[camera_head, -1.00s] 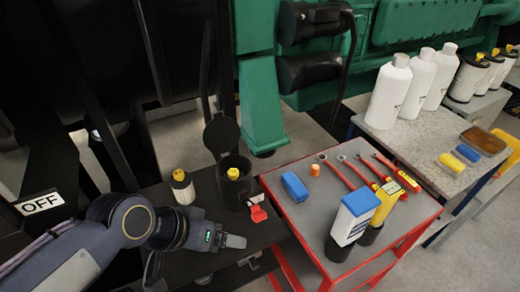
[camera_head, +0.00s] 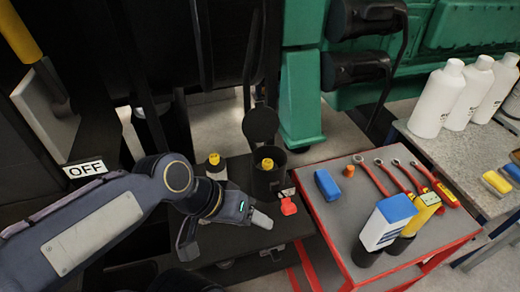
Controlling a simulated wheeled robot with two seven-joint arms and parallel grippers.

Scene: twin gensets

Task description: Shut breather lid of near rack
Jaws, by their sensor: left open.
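The breather lid (camera_head: 260,123) is a black round disc that stands open, upright at the back rim of a black cylindrical housing (camera_head: 268,184). A yellow-topped part (camera_head: 267,164) sits inside the housing. The housing stands on a dark rack shelf (camera_head: 240,250). My left gripper (camera_head: 226,232) is open and empty, in front of the housing and a little left of it, apart from the lid. My right gripper is not in view.
A yellow-capped white filter (camera_head: 215,166) stands left of the housing, and a red tab (camera_head: 289,205) is at its right. A red-framed table (camera_head: 330,232) holds a blue block (camera_head: 327,185), wrenches and bottles. The space above the housing is clear.

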